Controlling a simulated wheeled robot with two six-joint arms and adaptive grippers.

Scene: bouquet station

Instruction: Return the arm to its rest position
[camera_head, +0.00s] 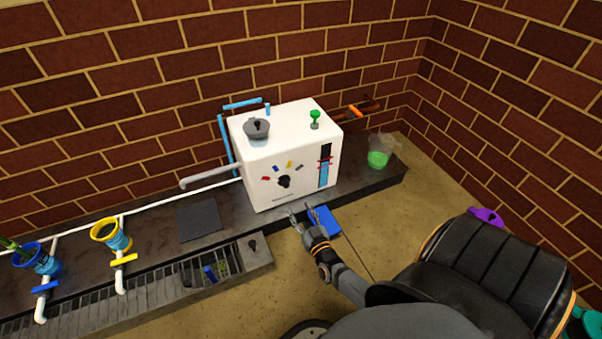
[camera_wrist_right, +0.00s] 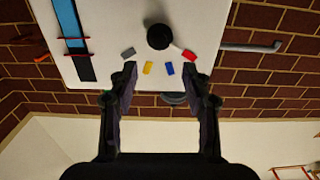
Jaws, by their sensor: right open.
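My right gripper (camera_head: 300,217) is in front of the lower front edge of the white machine (camera_head: 264,163) in the head view. Its two fingers are spread and nothing is between them. In the right wrist view the open fingers (camera_wrist_right: 160,82) point at the machine's front face, with its black knob (camera_wrist_right: 160,37) and small coloured tabs beyond the fingertips. My left gripper is not in either view.
A dark counter (camera_head: 150,205) runs along the brick wall. A container with green liquid (camera_head: 379,155) stands right of the machine. A blue object (camera_head: 325,222) lies by the gripper.

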